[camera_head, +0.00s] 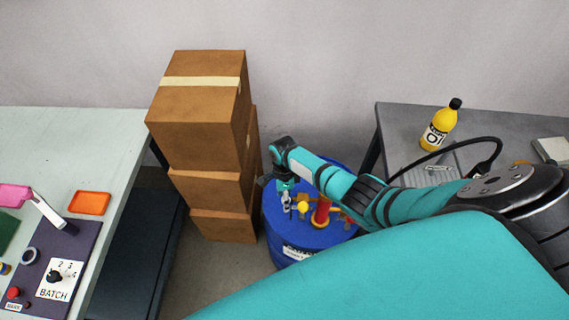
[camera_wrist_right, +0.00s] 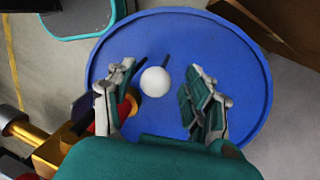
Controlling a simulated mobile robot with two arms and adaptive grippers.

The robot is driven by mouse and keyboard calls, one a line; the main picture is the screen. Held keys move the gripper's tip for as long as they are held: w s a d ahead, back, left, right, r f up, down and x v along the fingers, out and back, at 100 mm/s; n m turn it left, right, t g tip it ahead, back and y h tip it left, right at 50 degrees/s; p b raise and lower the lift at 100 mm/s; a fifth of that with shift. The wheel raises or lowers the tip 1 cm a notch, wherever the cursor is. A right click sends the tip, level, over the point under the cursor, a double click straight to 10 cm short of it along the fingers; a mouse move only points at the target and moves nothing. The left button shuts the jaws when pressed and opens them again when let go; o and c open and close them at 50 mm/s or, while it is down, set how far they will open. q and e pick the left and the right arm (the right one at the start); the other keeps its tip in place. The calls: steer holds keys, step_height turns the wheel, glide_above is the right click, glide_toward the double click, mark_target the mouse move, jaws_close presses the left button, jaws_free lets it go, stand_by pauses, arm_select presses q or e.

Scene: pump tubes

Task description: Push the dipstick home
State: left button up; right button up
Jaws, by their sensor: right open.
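A blue drum (camera_head: 275,225) stands on the floor between the two tables, and its round lid (camera_wrist_right: 240,85) fills much of the right wrist view. A white ball-shaped knob (camera_wrist_right: 155,81), likely the dipstick's top, shows above the lid with a short dark piece beside it. My right gripper (camera_head: 287,206) is over the drum, left of the red column. In the wrist view its fingers (camera_wrist_right: 161,68) are open, with the knob between them in the picture and nearer the left finger. No contact can be seen. How far the dipstick stands out is unclear. My left gripper is not in view.
A red pump column (camera_head: 321,211) with brass-coloured fittings (camera_wrist_right: 72,145) rises from the drum close to the gripper. Stacked cardboard boxes (camera_head: 205,125) stand left of the drum. A grey table (camera_head: 400,120) with a yellow bottle (camera_head: 440,127) is at right.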

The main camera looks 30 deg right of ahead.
step_height(320, 180, up, 10)
steer(key=w, duration=0.2)
steer(key=shift+d, duration=0.45)
steer(key=shift+s, duration=0.1)
